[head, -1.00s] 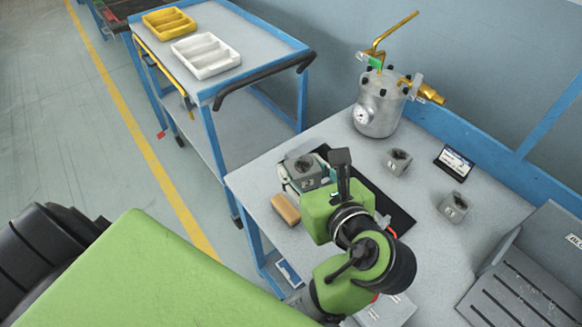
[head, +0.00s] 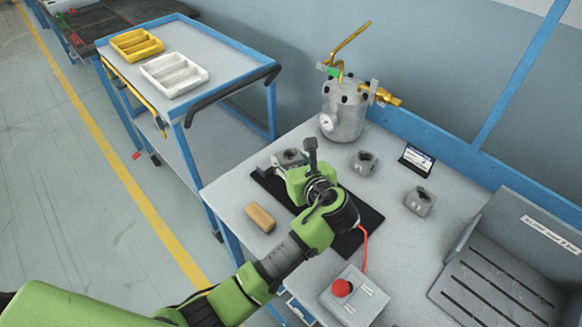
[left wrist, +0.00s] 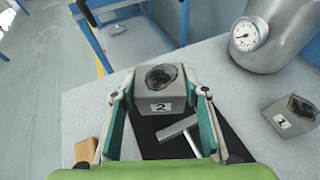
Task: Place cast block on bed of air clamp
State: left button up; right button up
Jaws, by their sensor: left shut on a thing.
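A grey cast block with a dark hollow top and a "2" label (left wrist: 162,92) is between the fingers of my left gripper (left wrist: 164,88), which is shut on it. In the head view this block (head: 290,157) shows at the far end of the black mat (head: 368,222), partly hidden by my left gripper (head: 287,171). I cannot tell whether it touches a surface below. A grey T-shaped metal piece (left wrist: 180,129) shows over the mat, nearer than the block; I cannot tell if it belongs to the air clamp. My right gripper is not in view.
Two other cast blocks (head: 364,162) (head: 419,201) stand right of the mat. A pressure pot (head: 343,112) stands behind. A tan block (head: 260,217) lies at left, a red-button box (head: 354,293) in front, a slotted grey fixture (head: 497,282) at right. A cart (head: 205,60) stands beyond.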

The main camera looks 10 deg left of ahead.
aim_at(292, 167)
pick_arm(q)
jog(key=shift+w+f, duration=1.15)
jog(key=shift+f, duration=1.6)
jog(key=shift+f, duration=0.1)
jog(key=o, duration=1.4)
jog(key=shift+f, duration=0.1)
jog(key=shift+s, duration=0.1)
jog(key=shift+s+d+r+p, duration=0.1)
jog(key=shift+s+r+p, duration=0.05)
jog(key=shift+r+p, duration=0.2)
jog(key=p+v, duration=0.8)
jog(key=v, duration=0.2)
jog(key=shift+p+v, duration=0.4)
jog(key=shift+v, duration=0.35)
